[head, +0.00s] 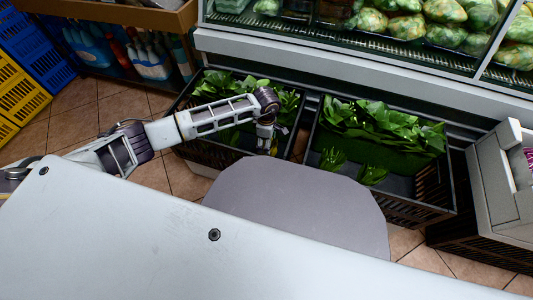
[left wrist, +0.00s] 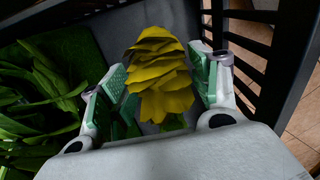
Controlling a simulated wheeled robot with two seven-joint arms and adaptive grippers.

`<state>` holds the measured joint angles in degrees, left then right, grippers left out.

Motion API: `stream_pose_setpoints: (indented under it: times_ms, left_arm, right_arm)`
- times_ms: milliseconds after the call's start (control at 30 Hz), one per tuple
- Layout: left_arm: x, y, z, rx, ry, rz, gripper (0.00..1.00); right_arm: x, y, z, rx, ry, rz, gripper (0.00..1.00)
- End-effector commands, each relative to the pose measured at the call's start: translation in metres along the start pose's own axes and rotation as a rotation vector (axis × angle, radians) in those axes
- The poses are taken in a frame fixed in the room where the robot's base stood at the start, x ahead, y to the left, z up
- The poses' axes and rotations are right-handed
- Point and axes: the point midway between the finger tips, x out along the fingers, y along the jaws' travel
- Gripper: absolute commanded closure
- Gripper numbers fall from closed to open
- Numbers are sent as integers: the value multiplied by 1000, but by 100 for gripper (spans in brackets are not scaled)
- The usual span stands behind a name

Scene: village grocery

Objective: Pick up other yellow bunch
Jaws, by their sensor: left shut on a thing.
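A yellow leafy bunch (left wrist: 157,72) is between the two green-padded fingers of my left gripper (left wrist: 158,88) in the left wrist view. The fingers are shut on it, and its lower part is partly hidden by them. In the head view my left gripper (head: 266,138) points down into the front right part of the left black crate (head: 212,152). The bunch hardly shows there. The grey crate floor lies under the bunch; I cannot tell whether they touch. My right gripper is not in view.
Green leafy bunches (head: 235,92) fill the back of the left crate. A second black crate (head: 425,210) with green bunches (head: 375,128) stands to its right. The crate's slatted wall (left wrist: 262,50) is close to my right finger. A refrigerated case (head: 350,55) runs behind.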

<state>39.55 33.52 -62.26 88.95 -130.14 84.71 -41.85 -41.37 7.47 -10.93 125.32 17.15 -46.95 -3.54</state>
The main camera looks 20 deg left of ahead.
Motion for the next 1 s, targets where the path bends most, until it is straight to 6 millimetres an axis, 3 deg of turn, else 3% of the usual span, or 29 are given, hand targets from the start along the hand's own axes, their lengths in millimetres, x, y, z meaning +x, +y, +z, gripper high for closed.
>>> stream_pose_setpoints:
  times_ms: [33, 167, 567, 1000]
  left_arm:
    - [0, 0, 0, 0, 0, 0, 74]
    - [0, 0, 0, 0, 0, 0, 90]
    - [-5, 1, 0, 0, 0, 2, 90]
    - [-50, 1, 0, 0, -1, 4, 90]
  right_arm:
    - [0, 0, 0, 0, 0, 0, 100]
    - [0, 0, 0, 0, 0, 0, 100]
    - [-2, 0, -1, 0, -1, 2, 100]
    - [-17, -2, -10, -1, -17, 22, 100]
